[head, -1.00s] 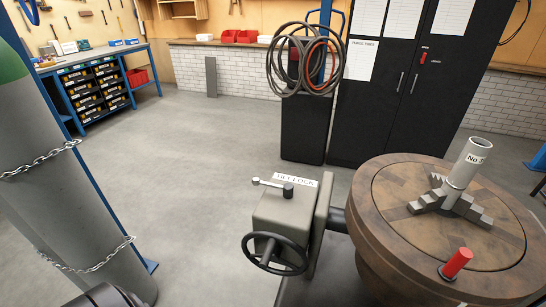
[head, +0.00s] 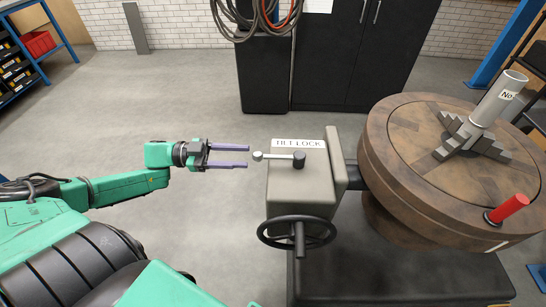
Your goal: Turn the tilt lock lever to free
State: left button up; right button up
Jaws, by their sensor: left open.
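The tilt lock lever (head: 277,156) lies on top of a grey box (head: 301,188), with a pale ball at its left end and a dark hub at its right end. A white label reading TILT LOCK (head: 299,144) sits behind it. My left gripper (head: 247,156) is open, with two purple fingers pointing right toward the lever's ball end. The fingertips appear just short of the ball, and nothing is between them. My right gripper is out of view.
A black handwheel (head: 297,232) is on the front of the box. A round turntable (head: 400,154) at right carries a stepped chuck, a grey pipe (head: 497,98) and a red-handled part (head: 508,209). A black cabinet (head: 352,60) with hanging hoses stands behind. Open floor lies at left.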

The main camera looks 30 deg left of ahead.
aim_at(264, 157)
pick_arm(q)
jog(key=x, duration=0.9)
jog(key=shift+w+d, duration=0.1)
jog(key=shift+d, duration=0.05)
grip_shut()
dwell(0.9)
